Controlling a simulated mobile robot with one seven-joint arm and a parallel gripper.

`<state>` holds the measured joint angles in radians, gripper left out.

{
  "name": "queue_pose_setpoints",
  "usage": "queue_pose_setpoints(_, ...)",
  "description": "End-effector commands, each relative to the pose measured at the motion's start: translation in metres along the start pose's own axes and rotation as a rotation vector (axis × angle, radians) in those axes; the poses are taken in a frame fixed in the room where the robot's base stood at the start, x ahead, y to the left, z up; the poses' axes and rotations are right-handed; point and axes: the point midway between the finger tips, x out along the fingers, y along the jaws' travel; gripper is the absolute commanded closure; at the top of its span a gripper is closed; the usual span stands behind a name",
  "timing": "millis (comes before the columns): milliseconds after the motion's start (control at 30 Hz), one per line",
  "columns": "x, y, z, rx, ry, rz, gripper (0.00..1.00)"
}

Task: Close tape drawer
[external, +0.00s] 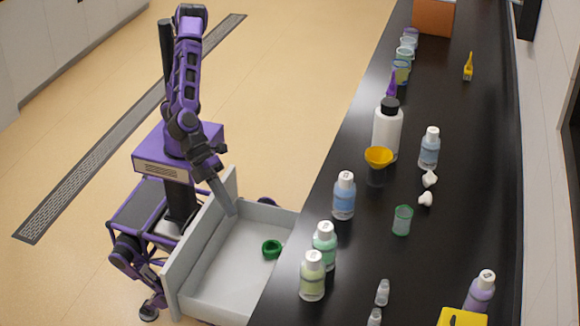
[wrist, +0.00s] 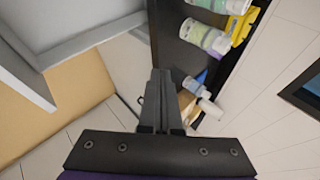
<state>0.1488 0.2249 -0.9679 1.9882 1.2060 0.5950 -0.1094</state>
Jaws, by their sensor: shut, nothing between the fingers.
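The tape drawer is a light grey drawer (external: 205,235) pulled out from under the black counter. Its tall front panel stands at the left, towards my base. A green tape roll (external: 271,249) lies inside on the drawer floor. My gripper (external: 231,212) is shut and empty, pointing down at the far part of the drawer near the inner side of the front panel. I cannot tell whether its tips touch the drawer. In the wrist view my gripper (wrist: 161,76) shows its fingers together, and pale grey drawer walls (wrist: 85,38) show at upper left.
The black counter (external: 345,275) runs along the drawer's right side. It holds several capped bottles (external: 312,276), a large white bottle (external: 387,130), a yellow funnel (external: 379,157) and a green cup (external: 402,219). The tan floor (external: 290,90) is clear beyond the drawer.

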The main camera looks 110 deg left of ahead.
Motion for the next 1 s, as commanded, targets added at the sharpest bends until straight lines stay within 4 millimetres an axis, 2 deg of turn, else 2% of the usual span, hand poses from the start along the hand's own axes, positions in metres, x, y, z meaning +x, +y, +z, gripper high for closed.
queue_pose_setpoints(33, -0.001, 0.019, -0.015, 0.017, -0.003, 0.031, 1.0)
queue_pose_setpoints(100, -0.002, 0.043, -0.029, 0.036, -0.025, 0.071, 1.0)
queue_pose_setpoints(367, -0.02, 0.14, -0.07, 0.153, -0.126, 0.21, 1.0)
queue_pose_setpoints(533, -0.013, 0.213, -0.076, 0.318, -0.238, 0.288, 1.0)
queue_pose_setpoints(767, -0.019, 0.303, -0.072, 0.579, -0.404, 0.315, 1.0)
queue_pose_setpoints(833, -0.023, 0.328, -0.068, 0.666, -0.458, 0.304, 1.0)
queue_pose_setpoints(1000, -0.008, 0.388, -0.043, 0.963, -0.625, 0.205, 1.0)
